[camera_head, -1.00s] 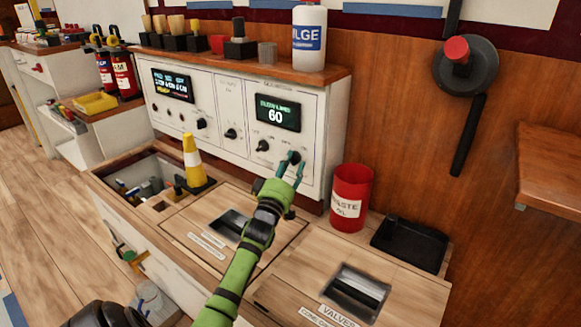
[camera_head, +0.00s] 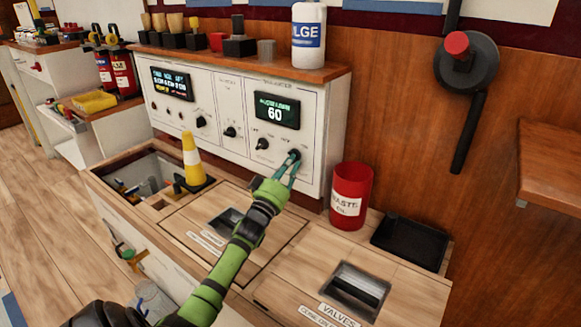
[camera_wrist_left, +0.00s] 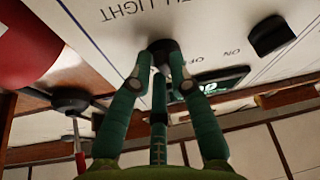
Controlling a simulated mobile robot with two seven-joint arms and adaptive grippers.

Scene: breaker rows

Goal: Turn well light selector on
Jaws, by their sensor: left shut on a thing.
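The well light selector (camera_head: 296,153) is a small black knob at the lower right of the white panel (camera_head: 318,125). My left gripper (camera_head: 291,163) reaches it from below, with its teal fingers shut on the knob. In the left wrist view, the fingertips (camera_wrist_left: 163,75) close around the dark knob (camera_wrist_left: 162,47), which they partly hide. An upside-down label ending in "LIGHT" and the words "OFF" and "ON" show near it. The knob's pointing direction is hidden by the fingers. My right gripper does not show.
Another black knob (camera_head: 262,144) sits just left, under a display (camera_head: 277,111) reading 60. A red waste oil bin (camera_head: 350,198) stands close to the right. A white bottle (camera_head: 308,40) stands above.

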